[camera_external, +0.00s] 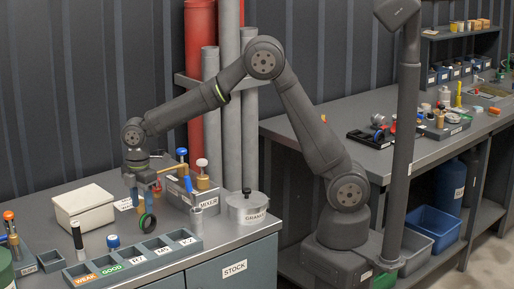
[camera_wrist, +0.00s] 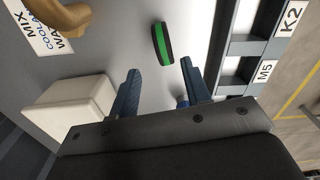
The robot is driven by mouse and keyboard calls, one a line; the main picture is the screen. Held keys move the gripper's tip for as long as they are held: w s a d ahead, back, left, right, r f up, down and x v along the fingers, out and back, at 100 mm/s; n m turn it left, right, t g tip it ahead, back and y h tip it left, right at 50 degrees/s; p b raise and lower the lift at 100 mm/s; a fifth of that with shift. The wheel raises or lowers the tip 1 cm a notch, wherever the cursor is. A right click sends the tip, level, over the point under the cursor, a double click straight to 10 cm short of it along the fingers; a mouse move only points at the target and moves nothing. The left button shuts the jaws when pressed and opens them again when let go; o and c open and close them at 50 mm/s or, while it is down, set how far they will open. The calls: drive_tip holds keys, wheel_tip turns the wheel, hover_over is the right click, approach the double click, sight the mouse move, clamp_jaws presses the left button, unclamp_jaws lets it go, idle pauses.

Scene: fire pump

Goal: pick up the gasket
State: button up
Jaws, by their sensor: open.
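The gasket (camera_external: 147,222) appears to be the black ring with a green band. It stands on edge on the grey bench, just below and by my fingertips in the external view. In the wrist view the gasket (camera_wrist: 162,42) shows edge-on, ahead of my fingertips and roughly centred between them. My gripper (camera_external: 141,205) points down with its blue fingers apart. In the wrist view my gripper (camera_wrist: 160,67) is open, with nothing held between the fingers. I cannot tell the exact height of the fingertips above the bench.
A white box (camera_external: 83,207) stands to the left. A labelled compartment tray (camera_external: 133,260) runs along the front edge, with a blue-capped item (camera_external: 113,242) at it. A mixer block (camera_external: 200,197) and a lidded pot (camera_external: 247,208) stand to the right. Bare bench surrounds the gasket.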

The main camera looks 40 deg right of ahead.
sight(145, 215)
drive_tip(key=f, duration=0.6)
drive_tip(key=shift+s+d+f, duration=0.15)
drive_tip(key=shift+s+f, duration=0.05)
drive_tip(key=shift+s, duration=0.2)
clamp_jaws()
